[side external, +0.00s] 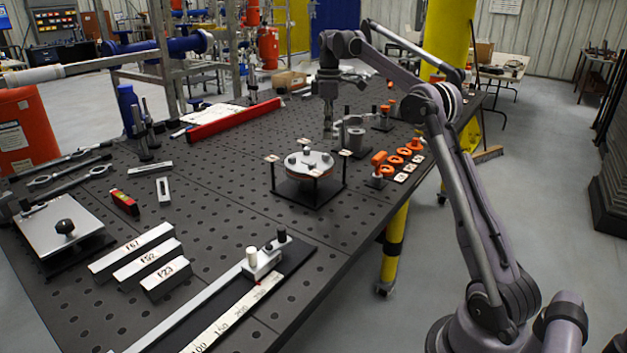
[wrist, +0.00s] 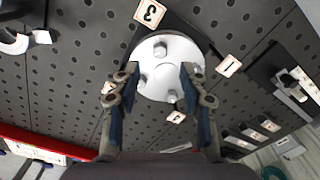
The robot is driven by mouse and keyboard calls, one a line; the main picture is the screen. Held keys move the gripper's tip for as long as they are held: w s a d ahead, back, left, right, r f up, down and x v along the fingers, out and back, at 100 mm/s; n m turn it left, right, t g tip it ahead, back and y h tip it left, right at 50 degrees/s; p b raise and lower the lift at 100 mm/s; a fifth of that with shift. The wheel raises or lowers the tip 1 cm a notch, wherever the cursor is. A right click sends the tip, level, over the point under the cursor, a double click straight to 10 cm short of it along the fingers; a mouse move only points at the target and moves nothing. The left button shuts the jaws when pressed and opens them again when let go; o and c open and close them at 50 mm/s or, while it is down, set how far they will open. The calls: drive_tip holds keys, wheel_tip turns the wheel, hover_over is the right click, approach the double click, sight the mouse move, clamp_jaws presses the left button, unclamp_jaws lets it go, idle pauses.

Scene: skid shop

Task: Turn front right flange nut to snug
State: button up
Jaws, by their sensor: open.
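The round grey flange (side external: 309,161) sits on a black stand, with an orange-red layer under its top disc. It also shows in the wrist view (wrist: 158,70), with several nuts on its face. One nut (wrist: 160,48) stands near the upper middle of the disc, and another (wrist: 172,96) near its lower edge. I cannot tell which nut is the front right one. My gripper (side external: 328,134) hangs just behind and right of the flange, pointing down. In the wrist view its blue-padded fingers (wrist: 158,73) are spread, overlapping both sides of the disc, with no nut visibly gripped.
Numbered cards, among them a 3 (wrist: 150,12), surround the flange. A grey cylindrical part (side external: 353,138) stands close behind it on the right. Orange parts (side external: 397,159) lie along the table's right edge.

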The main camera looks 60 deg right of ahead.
sight(328, 154)
drive_tip(key=shift+f, duration=3.65)
clamp_jaws()
